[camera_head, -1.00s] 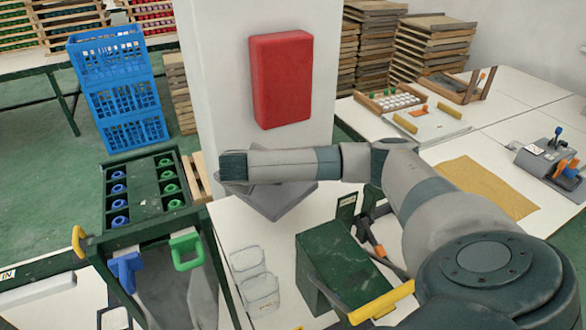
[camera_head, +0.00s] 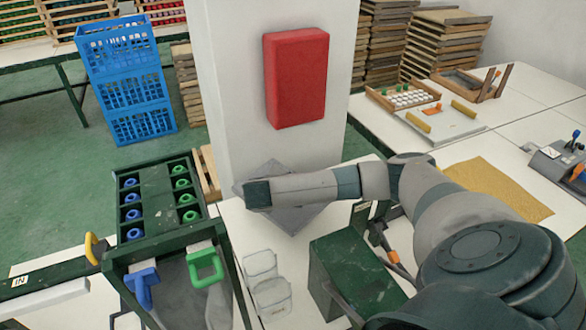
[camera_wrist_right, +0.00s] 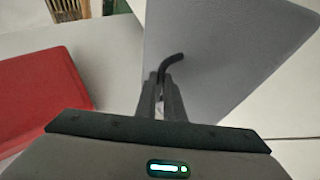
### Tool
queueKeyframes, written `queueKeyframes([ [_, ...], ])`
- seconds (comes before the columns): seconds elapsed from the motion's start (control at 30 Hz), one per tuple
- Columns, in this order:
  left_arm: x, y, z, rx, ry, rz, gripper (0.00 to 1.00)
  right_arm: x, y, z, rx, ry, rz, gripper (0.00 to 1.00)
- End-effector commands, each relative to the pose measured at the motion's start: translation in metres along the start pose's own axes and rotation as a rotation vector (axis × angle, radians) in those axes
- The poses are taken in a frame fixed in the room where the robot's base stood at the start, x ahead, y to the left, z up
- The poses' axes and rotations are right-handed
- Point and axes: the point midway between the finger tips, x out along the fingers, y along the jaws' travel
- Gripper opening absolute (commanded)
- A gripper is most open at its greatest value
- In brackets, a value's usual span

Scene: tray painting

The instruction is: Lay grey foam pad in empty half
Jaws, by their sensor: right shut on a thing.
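The grey foam pad (camera_head: 297,219) is a flat grey sheet, held tilted beside the white pillar in the head view. In the right wrist view the pad (camera_wrist_right: 225,55) fills the upper right. My right gripper (camera_wrist_right: 166,88) is shut on it, at a dark bent tab on its face. The fingertips are hidden in the head view behind my wrist (camera_head: 258,193). A dark green tray (camera_head: 155,207) at left holds blue rings and green rings in its side cells, with a bare strip between them. I cannot tell which half is the empty one. My left gripper is not in view.
A red block (camera_head: 296,78) is on the pillar (camera_head: 228,90) near the pad. Clear holders (camera_head: 268,285) and a green box (camera_head: 350,270) stand on the white table below. Blue (camera_head: 142,287) and green (camera_head: 206,268) handles are at the tray's front. Blue crates (camera_head: 125,80) stand behind.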

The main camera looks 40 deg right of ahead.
Motion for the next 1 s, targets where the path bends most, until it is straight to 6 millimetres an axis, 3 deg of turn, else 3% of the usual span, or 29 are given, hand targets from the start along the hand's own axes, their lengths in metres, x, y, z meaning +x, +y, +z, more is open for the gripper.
queueKeyframes([
  [0.23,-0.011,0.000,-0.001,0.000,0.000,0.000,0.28,0.020,-0.024,0.008,-0.001,-0.001,0.000,0.00],
  [0.67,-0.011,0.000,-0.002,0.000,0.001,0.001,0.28,0.025,-0.030,0.010,-0.001,-0.001,0.000,0.00],
  [1.0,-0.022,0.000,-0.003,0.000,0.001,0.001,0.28,0.046,-0.057,0.019,-0.002,-0.002,0.000,0.00],
])
